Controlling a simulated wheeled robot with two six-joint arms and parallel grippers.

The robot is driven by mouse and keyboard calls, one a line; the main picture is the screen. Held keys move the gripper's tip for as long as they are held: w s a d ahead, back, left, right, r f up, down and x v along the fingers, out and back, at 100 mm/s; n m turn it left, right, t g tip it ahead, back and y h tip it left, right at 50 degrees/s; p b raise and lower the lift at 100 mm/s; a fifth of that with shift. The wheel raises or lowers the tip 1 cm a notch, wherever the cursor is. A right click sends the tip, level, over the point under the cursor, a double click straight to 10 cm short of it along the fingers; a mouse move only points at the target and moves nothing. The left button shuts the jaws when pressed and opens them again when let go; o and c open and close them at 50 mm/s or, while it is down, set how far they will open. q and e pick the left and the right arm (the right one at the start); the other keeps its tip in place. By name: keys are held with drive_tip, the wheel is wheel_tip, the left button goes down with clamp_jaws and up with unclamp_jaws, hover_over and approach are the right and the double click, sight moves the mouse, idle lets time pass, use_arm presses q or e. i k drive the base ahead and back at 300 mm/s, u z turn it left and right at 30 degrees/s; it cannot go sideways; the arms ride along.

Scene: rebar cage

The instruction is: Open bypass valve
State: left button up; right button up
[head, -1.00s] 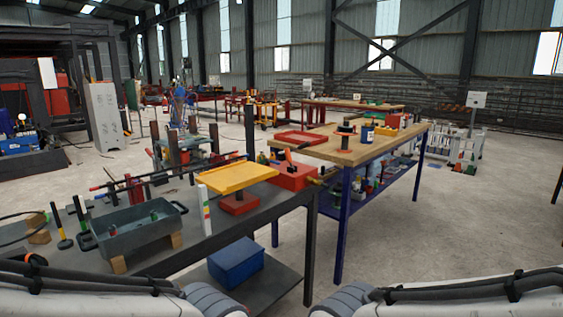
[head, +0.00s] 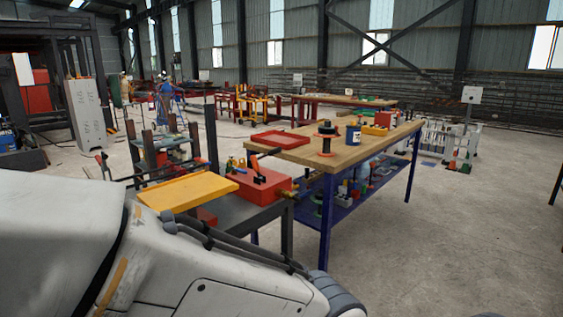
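A red box-shaped unit (head: 262,188) sits at the right end of the dark workbench (head: 232,212). A small orange lever (head: 257,168) stands up from its top, tilted. A brass-coloured fitting (head: 289,193) sticks out at its right side. I cannot tell which part is the bypass valve, or whether it is open. A yellow plate (head: 188,190) lies just left of the red unit. My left arm crosses the lower left of the view and hides much of the bench. Neither gripper is in view.
A wooden-topped table with blue legs (head: 345,150) stands just behind and right of the bench. It carries a red tray (head: 280,139), a black-and-orange spool (head: 326,138) and a blue can (head: 353,133). The concrete floor (head: 450,240) at right is clear.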

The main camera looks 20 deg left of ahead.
sight(241, 171)
drive_tip(key=i, duration=0.7)
drive_tip(key=u, duration=0.9)
drive_tip(key=i, duration=0.65)
drive_tip(key=u, duration=0.8)
